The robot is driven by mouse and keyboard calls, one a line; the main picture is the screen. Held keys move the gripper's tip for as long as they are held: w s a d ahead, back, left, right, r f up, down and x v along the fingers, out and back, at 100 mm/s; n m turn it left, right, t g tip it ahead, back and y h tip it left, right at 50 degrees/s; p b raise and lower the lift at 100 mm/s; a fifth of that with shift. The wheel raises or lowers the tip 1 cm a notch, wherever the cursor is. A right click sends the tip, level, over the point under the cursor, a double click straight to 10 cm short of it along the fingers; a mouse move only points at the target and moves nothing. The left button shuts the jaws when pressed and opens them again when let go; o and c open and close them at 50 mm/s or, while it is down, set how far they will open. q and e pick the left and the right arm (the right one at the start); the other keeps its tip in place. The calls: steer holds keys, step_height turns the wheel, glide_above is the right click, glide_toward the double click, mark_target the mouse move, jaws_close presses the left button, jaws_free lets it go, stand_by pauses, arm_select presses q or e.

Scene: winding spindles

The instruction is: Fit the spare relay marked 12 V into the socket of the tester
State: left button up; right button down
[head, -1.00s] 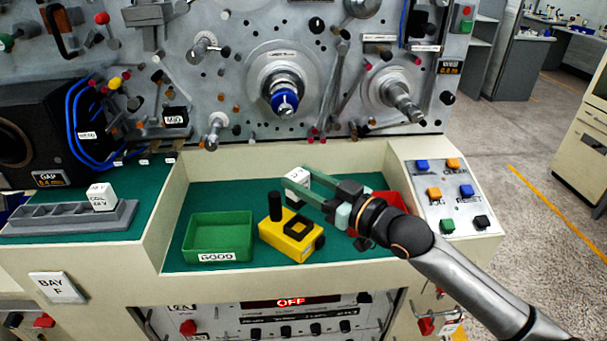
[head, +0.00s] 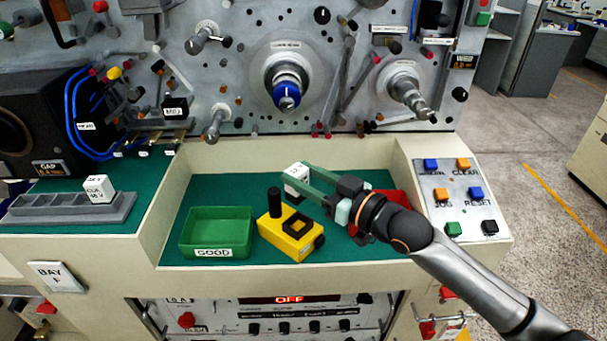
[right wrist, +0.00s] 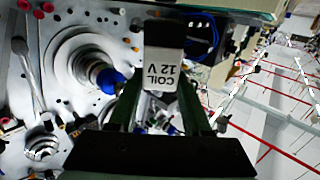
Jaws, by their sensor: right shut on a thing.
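My right gripper (head: 299,178) is shut on a white block-shaped relay (head: 296,183) and holds it above the green work surface, behind the tester. In the right wrist view the relay (right wrist: 163,72) sits between the fingertips, and its label reads COIL 12 V, upside down in the picture. The yellow tester (head: 306,244) stands in the recess, with a black post at its left and a dark square socket (head: 297,226) on top. The socket looks empty. A second white relay (head: 98,189) stands in a grey rack (head: 60,209) at the left; its label is too small to read surely. My left gripper is not in view.
A green tray marked GOOD (head: 216,232) stands left of the tester. A red tray (head: 392,201) is partly hidden behind my right gripper. The machine panel with spindles (head: 287,92) rises behind. A button panel (head: 458,196) is at the right.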

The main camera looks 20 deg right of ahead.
mark_target(303, 199)
steer(key=shift+r, duration=0.1)
steer(key=shift+f+b, duration=1.8)
steer(key=shift+f, duration=1.2)
steer(key=shift+r+p, duration=0.1)
steer(key=shift+p, duration=0.75)
steer(key=shift+f+b, duration=1)
steer(key=shift+f, duration=0.8)
steer(key=shift+c, duration=1.3)
jaws_free()
